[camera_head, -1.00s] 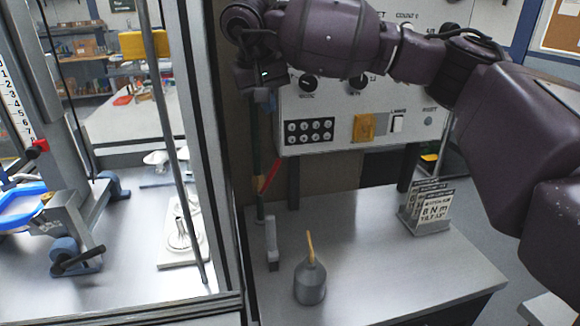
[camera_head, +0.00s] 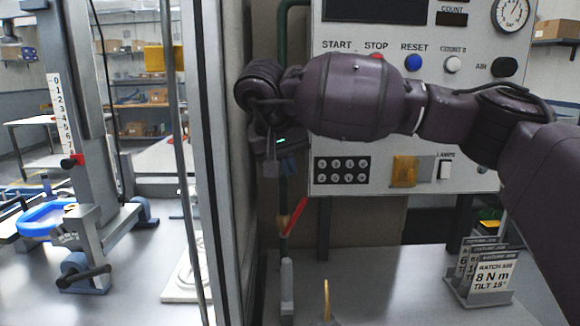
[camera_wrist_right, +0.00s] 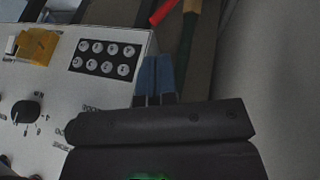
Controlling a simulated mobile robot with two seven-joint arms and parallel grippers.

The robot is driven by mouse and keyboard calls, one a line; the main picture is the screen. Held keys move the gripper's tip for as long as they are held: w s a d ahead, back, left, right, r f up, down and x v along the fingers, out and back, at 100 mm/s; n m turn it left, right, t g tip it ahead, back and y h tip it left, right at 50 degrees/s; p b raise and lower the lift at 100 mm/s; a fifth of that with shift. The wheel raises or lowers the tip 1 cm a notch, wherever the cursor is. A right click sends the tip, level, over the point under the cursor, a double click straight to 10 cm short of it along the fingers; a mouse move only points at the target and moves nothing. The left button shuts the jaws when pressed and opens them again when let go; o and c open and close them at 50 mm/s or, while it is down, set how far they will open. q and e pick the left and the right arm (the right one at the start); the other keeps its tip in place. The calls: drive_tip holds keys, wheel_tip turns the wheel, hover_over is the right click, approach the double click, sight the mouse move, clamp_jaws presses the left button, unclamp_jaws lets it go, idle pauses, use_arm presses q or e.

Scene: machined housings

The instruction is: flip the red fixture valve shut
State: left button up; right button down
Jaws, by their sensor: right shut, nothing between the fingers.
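The red valve handle (camera_head: 294,216) sits on a green vertical pipe (camera_head: 284,190) beside the control panel. The handle is tilted, its upper end leaning right and away from the pipe. In the right wrist view the red handle (camera_wrist_right: 162,11) shows at the top edge, next to the green pipe (camera_wrist_right: 188,45). My right gripper (camera_head: 271,168) is above and slightly left of the handle, close to the pipe in the picture, and apart from the handle. Its blue fingertips (camera_wrist_right: 155,76) are together and empty in the wrist view. My left gripper is out of view.
The control panel (camera_head: 340,145), with buttons and a yellow cover (camera_head: 404,170), stands right of the pipe. A grey frame post (camera_head: 222,150) stands close on the left. The bench (camera_head: 390,285) below holds a card stand (camera_head: 488,270).

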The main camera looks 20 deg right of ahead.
hover_over(294, 218)
drive_tip(key=s, duration=0.1)
wheel_tip(294, 218, down, 5)
drive_tip(key=shift+b+x, duration=0.45)
drive_tip(key=shift+x, duration=0.45)
drive_tip(key=shift+f, duration=0.1)
